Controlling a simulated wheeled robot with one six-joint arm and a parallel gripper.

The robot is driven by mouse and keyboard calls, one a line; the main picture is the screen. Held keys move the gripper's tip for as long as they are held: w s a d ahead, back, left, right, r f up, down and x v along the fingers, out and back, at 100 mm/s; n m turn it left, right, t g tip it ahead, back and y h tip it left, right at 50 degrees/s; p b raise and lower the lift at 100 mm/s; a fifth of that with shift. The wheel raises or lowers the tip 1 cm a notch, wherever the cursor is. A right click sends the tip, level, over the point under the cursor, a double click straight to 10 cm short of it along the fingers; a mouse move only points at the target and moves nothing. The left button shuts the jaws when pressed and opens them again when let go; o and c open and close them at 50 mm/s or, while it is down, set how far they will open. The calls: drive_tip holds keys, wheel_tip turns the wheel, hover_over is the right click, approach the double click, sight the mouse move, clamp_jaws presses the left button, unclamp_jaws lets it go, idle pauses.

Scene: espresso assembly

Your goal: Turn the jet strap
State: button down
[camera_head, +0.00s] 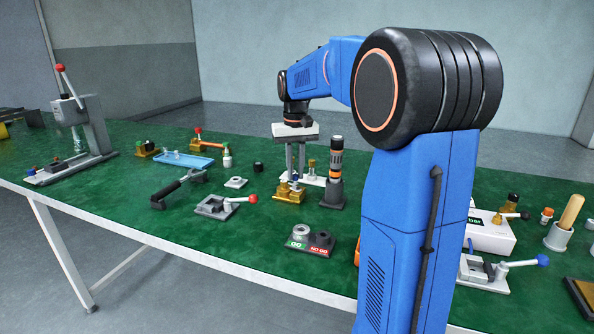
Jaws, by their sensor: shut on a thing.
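My gripper (295,172) points straight down with its two pale fingers over a small brass fixture (288,196) near the middle of the table. It is shut on a small part at the top of this fixture, taken as the jet strap. The fingers largely hide this part, and its angle cannot be made out. The fixture stands upright on the green table top, beside a white plate (314,181).
A black and orange cylinder (336,168) stands close right of my gripper. A GO/NO GO gauge block (310,242) and a red-knobbed clamp (216,207) lie nearer. A lever press (84,130) stands far left. My blue arm hides part of the table's right side.

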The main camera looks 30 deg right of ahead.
idle(0.5)
drive_tip(key=c, duration=1.6)
unclamp_jaws()
drive_tip(key=shift+c, duration=0.2)
